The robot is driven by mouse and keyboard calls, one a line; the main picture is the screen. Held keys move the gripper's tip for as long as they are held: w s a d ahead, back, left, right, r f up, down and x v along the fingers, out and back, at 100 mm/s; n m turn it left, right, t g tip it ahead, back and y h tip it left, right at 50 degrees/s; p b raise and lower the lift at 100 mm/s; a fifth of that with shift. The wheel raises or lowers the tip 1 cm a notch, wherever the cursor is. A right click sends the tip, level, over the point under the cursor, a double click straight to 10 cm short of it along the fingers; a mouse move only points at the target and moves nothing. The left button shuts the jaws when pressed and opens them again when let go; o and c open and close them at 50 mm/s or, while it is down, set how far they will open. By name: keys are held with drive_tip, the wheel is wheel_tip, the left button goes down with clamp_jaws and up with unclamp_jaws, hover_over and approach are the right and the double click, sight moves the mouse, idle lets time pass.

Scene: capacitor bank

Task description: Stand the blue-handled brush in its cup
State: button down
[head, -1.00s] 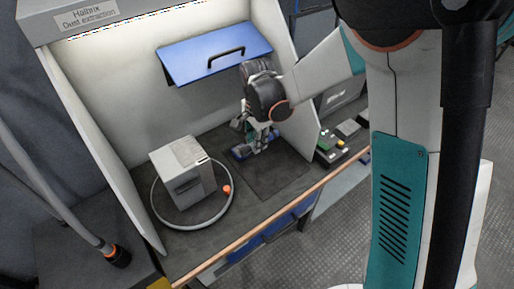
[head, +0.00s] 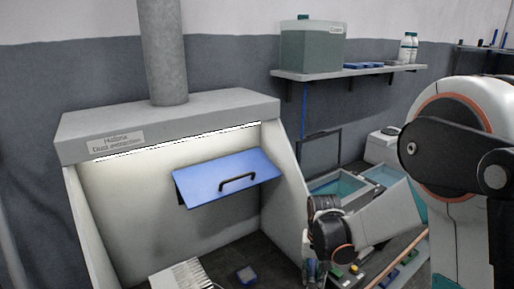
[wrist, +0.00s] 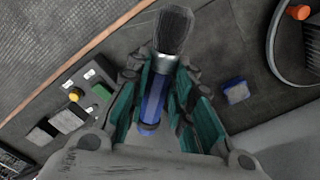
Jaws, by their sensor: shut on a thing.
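The brush has a blue handle (wrist: 153,100), a metal ferrule and dark bristles (wrist: 174,30). In the wrist view it lies between the teal fingers of my gripper (wrist: 157,98), which is shut on the handle, bristles toward the top of the picture. In the head view my gripper (head: 312,271) is at the lower right, by the hood's right wall; the brush cannot be made out there. I cannot pick out a cup in either current view.
The hood's right wall (head: 283,195) is close to my gripper. A button box (wrist: 88,92) shows too.

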drive_tip(key=d, duration=0.1)
drive_tip(key=d+n, duration=0.1)
drive_tip(key=s+d+n, duration=0.1)
drive_tip(key=shift+d+f, duration=0.2)
drive_tip(key=shift+f, duration=0.1)
drive_tip(key=shift+a, duration=0.1)
drive_tip(key=w+a+r+m, duration=0.1)
drive_tip(key=a+m, duration=0.4)
drive_tip(key=a, duration=0.3)
drive_tip(key=w+a+r+m, duration=0.1)
drive_tip(key=a+r+m, duration=0.1)
drive_tip(key=a+m, duration=0.4)
drive_tip(key=shift+w+a, duration=0.3)
drive_tip(key=shift+a, duration=1.5)
wheel_tip(320, 180, down, 20)
drive_tip(key=b, duration=0.6)
drive_tip(key=shift+r+b, duration=0.15)
drive_tip(key=shift+b, duration=0.15)
